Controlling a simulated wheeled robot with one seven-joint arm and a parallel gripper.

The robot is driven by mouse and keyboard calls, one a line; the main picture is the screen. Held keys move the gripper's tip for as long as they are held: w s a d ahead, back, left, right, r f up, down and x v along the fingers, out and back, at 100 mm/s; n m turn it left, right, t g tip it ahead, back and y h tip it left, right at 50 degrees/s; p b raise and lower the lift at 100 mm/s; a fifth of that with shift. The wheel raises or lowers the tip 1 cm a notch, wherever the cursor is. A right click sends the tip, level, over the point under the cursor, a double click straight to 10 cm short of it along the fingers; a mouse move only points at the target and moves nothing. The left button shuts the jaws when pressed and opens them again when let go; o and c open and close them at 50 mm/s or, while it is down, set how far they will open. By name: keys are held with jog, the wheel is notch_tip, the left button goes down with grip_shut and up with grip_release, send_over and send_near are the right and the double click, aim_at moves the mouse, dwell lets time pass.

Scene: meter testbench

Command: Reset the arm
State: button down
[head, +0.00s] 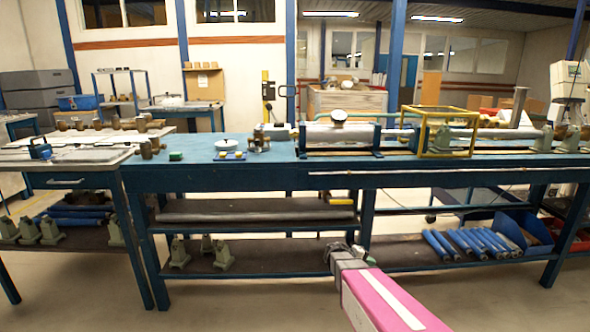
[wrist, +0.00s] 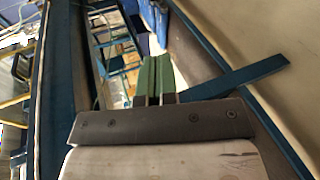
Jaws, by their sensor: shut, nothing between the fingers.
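My gripper (head: 350,254) is low in front of the blue workbench (head: 240,178) in the head view, at the end of my pink arm link. It is below the bench top, in front of the lower shelves, and looks apart from them. In the wrist view my gripper (wrist: 153,80) shows two green fingers side by side, closed together with nothing held between them. Most of my arm is outside the head view.
A meter pipe (head: 340,134) and a yellow frame (head: 449,131) stand on the bench. Blue cylinders (head: 470,242) and grey-green stands (head: 222,254) lie on the lower shelf (head: 280,258). A grey-topped table (head: 75,163) adjoins at left. The floor in front is clear.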

jog(key=s+a+r+m+g+y, duration=0.1)
jog(key=s+a+y, duration=0.5)
jog(key=s, duration=0.2)
jog(key=s+a+r+m+g+y, duration=0.1)
jog(key=s+a+m+y, duration=0.1)
jog(key=s+a+y, duration=0.4)
jog(key=s+y, duration=0.1)
jog(key=s, duration=0.2)
jog(key=shift+s+r+m+g, duration=0.15)
jog(key=shift+r+m+g, duration=0.15)
jog(key=shift+r, duration=0.05)
